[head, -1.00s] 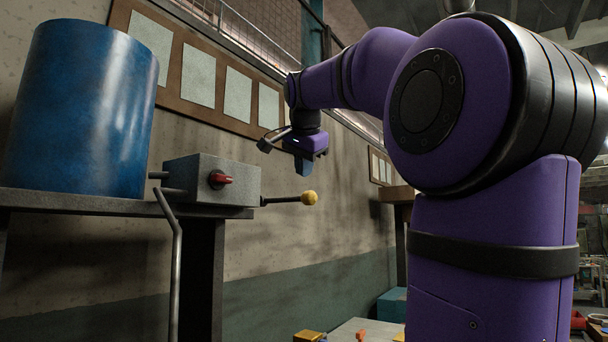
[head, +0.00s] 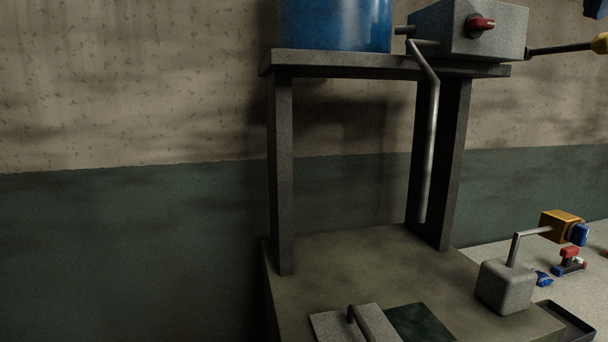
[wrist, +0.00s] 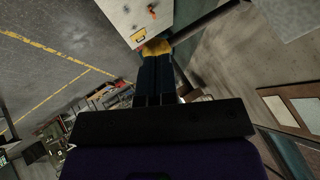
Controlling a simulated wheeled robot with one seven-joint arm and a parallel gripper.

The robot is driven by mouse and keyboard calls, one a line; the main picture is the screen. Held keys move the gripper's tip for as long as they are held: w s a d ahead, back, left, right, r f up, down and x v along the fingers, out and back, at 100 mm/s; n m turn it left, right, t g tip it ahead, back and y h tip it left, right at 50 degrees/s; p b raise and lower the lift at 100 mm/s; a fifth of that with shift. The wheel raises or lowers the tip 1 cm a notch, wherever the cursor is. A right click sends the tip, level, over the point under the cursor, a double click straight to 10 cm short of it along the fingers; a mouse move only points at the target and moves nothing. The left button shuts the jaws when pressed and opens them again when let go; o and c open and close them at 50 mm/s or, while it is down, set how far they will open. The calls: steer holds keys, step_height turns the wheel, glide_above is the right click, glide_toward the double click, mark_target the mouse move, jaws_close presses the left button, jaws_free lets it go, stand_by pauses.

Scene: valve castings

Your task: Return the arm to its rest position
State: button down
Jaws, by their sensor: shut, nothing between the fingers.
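My gripper (wrist: 156,60) points away from the camera in the wrist view, its two dark blue fingers together with nothing between them. A yellow ball knob (wrist: 155,47) shows just past the fingertips; I cannot tell whether they touch it in that view. In the head view only a blue bit of my gripper (head: 598,8) shows at the top right corner, above and apart from the yellow knob on the black lever (head: 560,48). The rest of my arm is out of the head view.
A grey valve box (head: 465,32) with a red knob and a blue tank (head: 335,22) stand on a raised shelf (head: 390,64). A bent pipe (head: 432,130) hangs down. Below are a grey block (head: 504,287), a yellow box (head: 560,225) and a red-handled valve (head: 570,260).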

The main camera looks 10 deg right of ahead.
steer(key=s+a+f+n+y, duration=0.2)
steer(key=s+a+f+n, duration=0.2)
steer(key=f, duration=0.7)
steer(key=s+a+f+n+y, duration=0.2)
steer(key=s+a+f+n, duration=0.2)
steer(key=a+f+n, duration=0.4)
steer(key=s+a+f+n+y, duration=0.2)
steer(key=s+a+f+n, duration=0.2)
steer(key=a+f, duration=0.8)
step_height(320, 180, down, 4)
steer(key=shift+r+n, duration=0.2)
steer(key=shift+n, duration=0.7)
steer(key=shift+a, duration=0.1)
stand_by(0.4)
